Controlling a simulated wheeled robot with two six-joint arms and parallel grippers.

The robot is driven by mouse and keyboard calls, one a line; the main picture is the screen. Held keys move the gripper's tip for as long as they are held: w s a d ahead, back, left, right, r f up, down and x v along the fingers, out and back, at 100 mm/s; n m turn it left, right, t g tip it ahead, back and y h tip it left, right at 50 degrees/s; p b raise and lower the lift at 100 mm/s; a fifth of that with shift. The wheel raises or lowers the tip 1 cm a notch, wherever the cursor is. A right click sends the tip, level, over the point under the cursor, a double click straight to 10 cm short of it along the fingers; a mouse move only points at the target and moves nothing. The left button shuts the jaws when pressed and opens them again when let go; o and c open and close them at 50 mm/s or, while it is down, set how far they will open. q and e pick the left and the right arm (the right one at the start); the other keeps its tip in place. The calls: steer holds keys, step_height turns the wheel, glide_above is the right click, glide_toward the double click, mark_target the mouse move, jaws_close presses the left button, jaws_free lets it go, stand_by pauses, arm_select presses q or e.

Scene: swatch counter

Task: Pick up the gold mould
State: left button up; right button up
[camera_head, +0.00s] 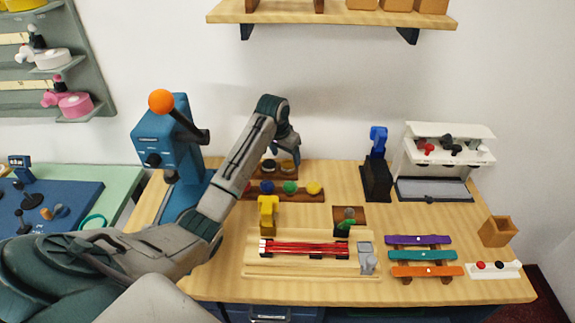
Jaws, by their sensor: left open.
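My left gripper (287,153) points down at the back of the wooden counter (340,180). Its jaws are small in the picture, and it is open. Just below it, two small round pieces stand side by side: a dark one with a pale top (268,167) and a gold-brown one (287,168). The gold-brown one looks like the gold mould; it is partly hidden by the gripper, and I cannot tell whether they touch. My right gripper is not in view.
In front is a wooden rack with blue, green and yellow knobs (290,188). A yellow clamp-like piece (268,213) stands nearer. A blue press (172,145) with an orange ball is left of my arm. A shelf (335,18) hangs above.

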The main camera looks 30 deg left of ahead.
mark_target(288, 164)
arm_select(q)
steer(key=p+x, duration=0.1)
steer(key=x, duration=0.3)
steer(key=shift+f, duration=0.1)
steer(key=c, duration=1.2)
